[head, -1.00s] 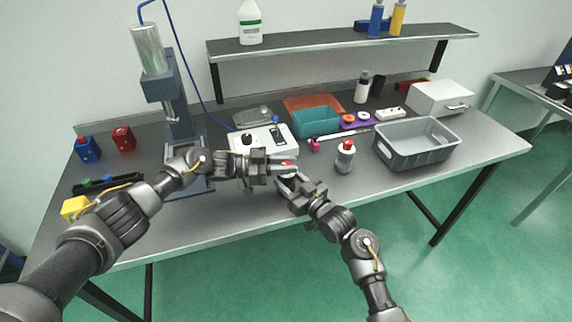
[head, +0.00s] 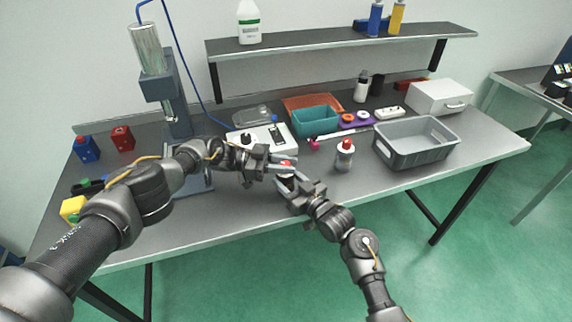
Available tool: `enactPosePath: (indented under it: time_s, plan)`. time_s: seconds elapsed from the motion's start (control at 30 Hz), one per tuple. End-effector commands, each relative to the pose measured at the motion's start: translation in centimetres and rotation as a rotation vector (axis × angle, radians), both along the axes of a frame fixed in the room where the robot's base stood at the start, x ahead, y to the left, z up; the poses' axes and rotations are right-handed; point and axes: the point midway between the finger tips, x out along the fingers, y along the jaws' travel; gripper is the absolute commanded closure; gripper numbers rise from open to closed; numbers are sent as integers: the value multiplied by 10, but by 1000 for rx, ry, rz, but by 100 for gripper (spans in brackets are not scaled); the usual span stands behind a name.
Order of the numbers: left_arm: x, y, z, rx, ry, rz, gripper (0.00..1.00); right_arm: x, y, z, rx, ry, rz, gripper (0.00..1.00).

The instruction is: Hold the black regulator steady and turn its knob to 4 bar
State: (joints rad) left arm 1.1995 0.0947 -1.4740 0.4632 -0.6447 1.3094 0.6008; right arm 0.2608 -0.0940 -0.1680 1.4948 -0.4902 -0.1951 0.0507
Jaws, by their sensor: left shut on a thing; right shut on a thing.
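The black regulator (head: 287,179) stands near the front edge of the bench, mostly hidden between my two grippers. Its red knob (head: 286,162) shows at the top. My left gripper (head: 287,168) comes in from the left and is shut at the height of the knob. My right gripper (head: 284,182) comes in from the front right, lower down, and is shut on the regulator's body. The knob's scale and pointer are too small to read.
A white device (head: 260,138) and a teal bin (head: 316,122) are behind. A press (head: 172,100) stands at left.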

Motion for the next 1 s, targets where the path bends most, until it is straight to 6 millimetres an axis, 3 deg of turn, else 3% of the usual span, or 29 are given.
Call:
enactPosePath:
  time_s: [0.07,0.1,0.23,0.5,0.63,1.0]
  plan:
    - [-2,-2,0,-3,1,-5,98,0,1,0,-1,2,1,82]
    - [-1,-2,1,-3,1,-5,70,0,1,0,-1,2,1,82]
    - [-1,-1,1,-3,1,-3,54,0,0,0,-1,1,0,82]
    - [0,1,1,-2,-2,0,54,0,-1,0,-1,1,-2,82]
    - [2,11,1,-1,-2,2,54,1,-1,0,-1,1,-3,82]
    - [14,83,0,0,-1,2,54,0,-1,-1,-1,2,-3,82]
